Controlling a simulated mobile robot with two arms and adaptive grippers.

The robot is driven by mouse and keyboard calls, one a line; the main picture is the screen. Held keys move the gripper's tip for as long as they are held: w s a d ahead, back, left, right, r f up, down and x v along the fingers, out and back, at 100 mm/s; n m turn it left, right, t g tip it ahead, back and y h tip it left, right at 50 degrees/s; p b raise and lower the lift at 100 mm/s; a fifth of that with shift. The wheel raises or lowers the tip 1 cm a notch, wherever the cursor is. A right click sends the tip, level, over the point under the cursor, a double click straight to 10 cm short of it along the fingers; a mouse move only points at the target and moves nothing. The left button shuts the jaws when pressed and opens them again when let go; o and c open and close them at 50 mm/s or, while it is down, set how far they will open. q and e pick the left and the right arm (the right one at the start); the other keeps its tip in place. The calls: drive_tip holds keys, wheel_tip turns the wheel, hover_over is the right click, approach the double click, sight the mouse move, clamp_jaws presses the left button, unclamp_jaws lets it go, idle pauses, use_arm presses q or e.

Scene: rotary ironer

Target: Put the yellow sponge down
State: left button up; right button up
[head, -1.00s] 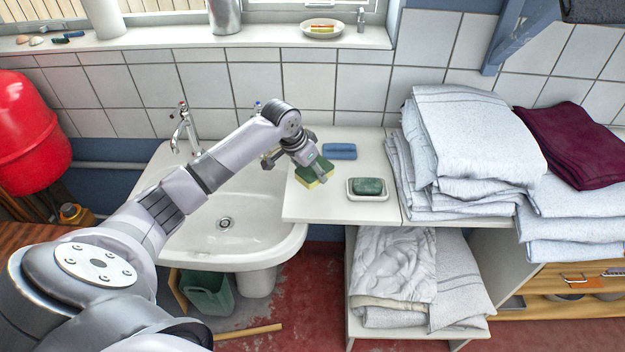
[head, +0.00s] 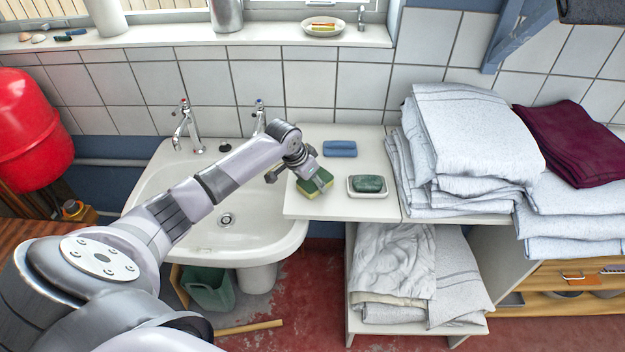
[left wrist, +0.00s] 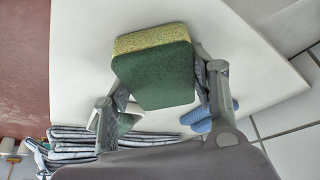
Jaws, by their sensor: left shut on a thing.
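The yellow sponge (head: 314,188) has a dark green scouring face and a yellow body. My left gripper (head: 318,181) is shut on it, over the white counter (head: 345,208) right of the sink. In the left wrist view the sponge (left wrist: 155,68) sits between the two fingers (left wrist: 160,88), green face toward the camera and yellow edge beyond. It is at or very close to the counter surface; I cannot tell if it touches. My right gripper is not in view.
A white dish with a green soap bar (head: 368,185) lies right of the sponge, and a blue sponge (head: 340,149) lies behind. The sink (head: 240,238) is to the left. Folded white towels (head: 470,140) are stacked at the right. The counter's front edge is close.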

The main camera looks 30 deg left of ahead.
use_arm(q)
drive_tip(key=shift+s+f, duration=0.2)
drive_tip(key=shift+f, duration=0.25)
drive_tip(key=o, duration=0.7)
drive_tip(key=shift+d, duration=0.1)
drive_tip(key=shift+c, duration=0.2)
drive_tip(key=o, duration=0.4)
drive_tip(key=shift+w+f, duration=0.1)
drive_tip(key=shift+f, duration=0.15)
drive_tip(key=shift+c, duration=0.2)
drive_tip(key=shift+r, duration=0.1)
drive_tip(key=shift+r, duration=0.25)
drive_tip(key=b+v, duration=0.1)
drive_tip(key=v, duration=1.1)
drive_tip(key=shift+r, duration=0.5)
drive_tip(key=shift+w, duration=0.2)
